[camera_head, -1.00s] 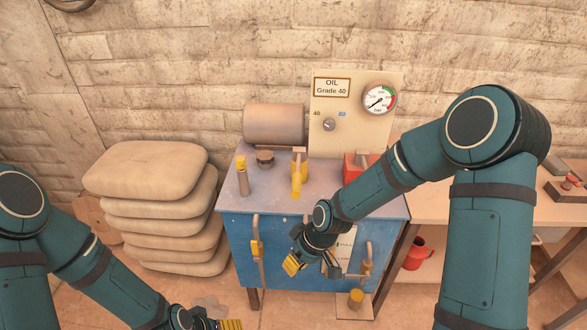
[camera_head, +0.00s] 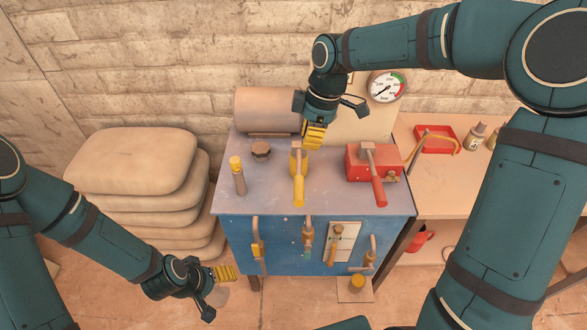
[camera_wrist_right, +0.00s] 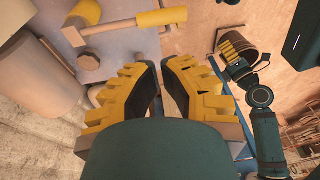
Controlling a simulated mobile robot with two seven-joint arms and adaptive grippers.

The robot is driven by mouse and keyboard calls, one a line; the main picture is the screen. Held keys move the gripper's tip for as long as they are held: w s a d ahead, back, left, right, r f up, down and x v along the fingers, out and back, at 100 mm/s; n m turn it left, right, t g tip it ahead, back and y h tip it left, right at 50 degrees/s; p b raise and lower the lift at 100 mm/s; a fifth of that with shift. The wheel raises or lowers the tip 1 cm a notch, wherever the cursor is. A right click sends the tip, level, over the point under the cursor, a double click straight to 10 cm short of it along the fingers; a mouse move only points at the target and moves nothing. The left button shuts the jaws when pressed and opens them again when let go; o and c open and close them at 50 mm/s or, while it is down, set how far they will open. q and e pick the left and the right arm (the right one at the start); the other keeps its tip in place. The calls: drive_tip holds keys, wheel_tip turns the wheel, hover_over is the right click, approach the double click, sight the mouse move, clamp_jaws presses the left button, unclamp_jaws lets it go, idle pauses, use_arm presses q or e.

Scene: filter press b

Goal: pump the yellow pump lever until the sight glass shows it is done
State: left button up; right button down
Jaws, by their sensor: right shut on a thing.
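The yellow pump lever (camera_head: 299,190) stands on the blue cabinet's grey top (camera_head: 270,190), its grip pointing toward the front edge. In the right wrist view the lever (camera_wrist_right: 160,17) lies beyond my fingertips, apart from them. My right gripper (camera_head: 313,140) is just behind the lever, above the cabinet top, fingers down. I cannot make out a sight glass for sure.
A red box (camera_head: 360,162) with a red-handled lever (camera_head: 378,190) stands right of the yellow lever. A yellow-capped post (camera_head: 238,175), dark cap (camera_head: 261,149) and tan cylinder (camera_head: 268,108) are left. A gauge (camera_head: 387,86) hangs behind. Sacks (camera_head: 135,160) are stacked left.

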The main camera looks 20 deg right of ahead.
use_arm(q)
drive_tip(key=shift+f+b, duration=0.4)
drive_tip(key=shift+f, duration=0.1)
use_arm(e)
approach(296, 187)
drive_tip(key=x, duration=0.8)
drive_tip(key=shift+w, duration=0.1)
